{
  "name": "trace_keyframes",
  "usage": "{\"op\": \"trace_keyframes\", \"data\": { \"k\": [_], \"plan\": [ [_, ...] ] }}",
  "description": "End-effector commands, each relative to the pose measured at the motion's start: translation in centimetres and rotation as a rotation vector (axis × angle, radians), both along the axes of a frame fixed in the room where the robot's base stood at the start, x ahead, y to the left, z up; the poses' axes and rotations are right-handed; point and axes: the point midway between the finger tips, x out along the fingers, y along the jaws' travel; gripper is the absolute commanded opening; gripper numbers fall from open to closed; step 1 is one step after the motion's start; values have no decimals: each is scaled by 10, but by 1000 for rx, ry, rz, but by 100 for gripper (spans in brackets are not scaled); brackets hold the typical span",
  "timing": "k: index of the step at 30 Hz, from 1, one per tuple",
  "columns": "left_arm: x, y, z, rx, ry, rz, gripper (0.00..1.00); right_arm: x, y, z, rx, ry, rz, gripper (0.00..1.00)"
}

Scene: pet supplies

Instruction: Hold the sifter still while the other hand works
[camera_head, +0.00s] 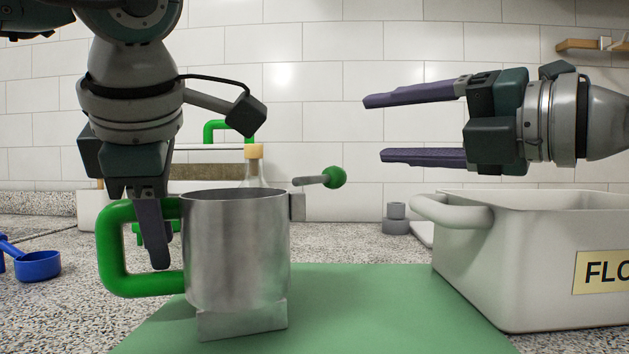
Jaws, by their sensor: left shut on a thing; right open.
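The sifter (235,250) is a grey metal cup with a green handle (112,250) on its left and a crank ending in a green ball knob (335,177) on its right. It stands upright on a small metal block (242,321) on the green mat (370,310). My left gripper (158,262) points down and is shut on the sifter's green handle; one finger hides part of the handle. My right gripper (375,129) is open and empty, pointing left, above and to the right of the knob, apart from it.
A white bin (535,285) labelled "FLO..." stands at the right, its handle (452,212) below my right gripper. Blue measuring scoops (38,265) lie at the far left. Grey cylinders (396,218) and a corked bottle (253,165) stand behind. The mat's middle is clear.

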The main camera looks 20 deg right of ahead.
Motion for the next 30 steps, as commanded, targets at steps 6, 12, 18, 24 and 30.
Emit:
{"op": "trace_keyframes", "data": {
  "k": [6, 12, 18, 24, 30],
  "plan": [
    [-2, 0, -6, 4, 13, -1, 0, -2, 0, -30, -117, 162, 60, 67],
    [-2, 0, -6, 4, 13, -1, 0, 4, 4, -37, -132, 193, 75, 67],
    [-2, 0, -6, 3, 13, -1, 0, 31, 21, -43, -125, 191, 77, 67],
    [-2, 0, -6, 3, 13, -1, 0, 66, 41, -52, -127, 194, 77, 67],
    [-2, 0, -6, 3, 13, -1, 0, 89, 54, -58, -131, 193, 76, 67]
  ]
}}
